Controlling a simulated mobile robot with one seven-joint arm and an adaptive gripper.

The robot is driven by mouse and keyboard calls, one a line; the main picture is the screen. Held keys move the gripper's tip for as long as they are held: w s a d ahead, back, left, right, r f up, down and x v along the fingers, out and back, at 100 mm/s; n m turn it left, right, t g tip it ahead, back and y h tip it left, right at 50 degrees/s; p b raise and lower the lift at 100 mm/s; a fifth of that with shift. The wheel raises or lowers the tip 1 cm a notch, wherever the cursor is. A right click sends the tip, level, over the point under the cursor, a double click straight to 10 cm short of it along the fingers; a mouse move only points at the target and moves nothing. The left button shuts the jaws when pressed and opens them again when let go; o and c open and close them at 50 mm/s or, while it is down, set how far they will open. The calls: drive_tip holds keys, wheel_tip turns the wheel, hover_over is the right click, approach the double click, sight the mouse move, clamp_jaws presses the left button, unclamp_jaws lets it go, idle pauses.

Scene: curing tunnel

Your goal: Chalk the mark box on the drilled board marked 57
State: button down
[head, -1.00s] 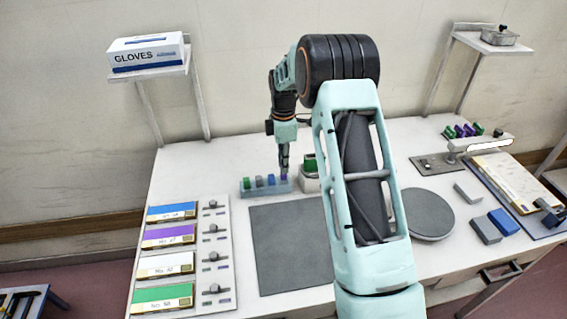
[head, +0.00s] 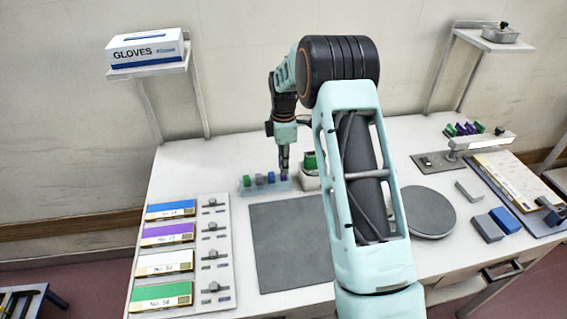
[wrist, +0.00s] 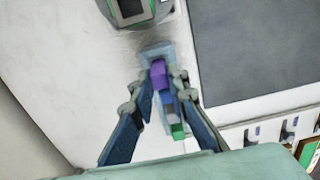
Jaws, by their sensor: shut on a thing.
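My gripper (head: 283,169) is low over the clear chalk rack (head: 250,190) at the back of the table. Its fingers (wrist: 160,85) are shut on the purple chalk (wrist: 158,72) at the rack's right end. Green, grey and blue chalks stand in a row to its left. I cannot tell whether the purple one is clear of the rack. Boards lie at the left: blue-topped (head: 171,210), purple-topped (head: 168,234), white (head: 165,262) and green-topped (head: 162,295). Their number labels are blurred; the purple one's may read 57.
A dark grey mat (head: 290,245) lies in front. A round grey disc (head: 432,213), blocks (head: 505,220) and another board (head: 515,185) are at the right. Shelves hang on the wall.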

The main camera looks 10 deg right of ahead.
drive_tip(key=shift+f, duration=0.5)
drive_tip(key=c, duration=1.8)
unclamp_jaws()
drive_tip(key=shift+r, duration=0.15)
drive_tip(key=shift+r+p, duration=1.8)
drive_tip(key=shift+r, duration=1.65)
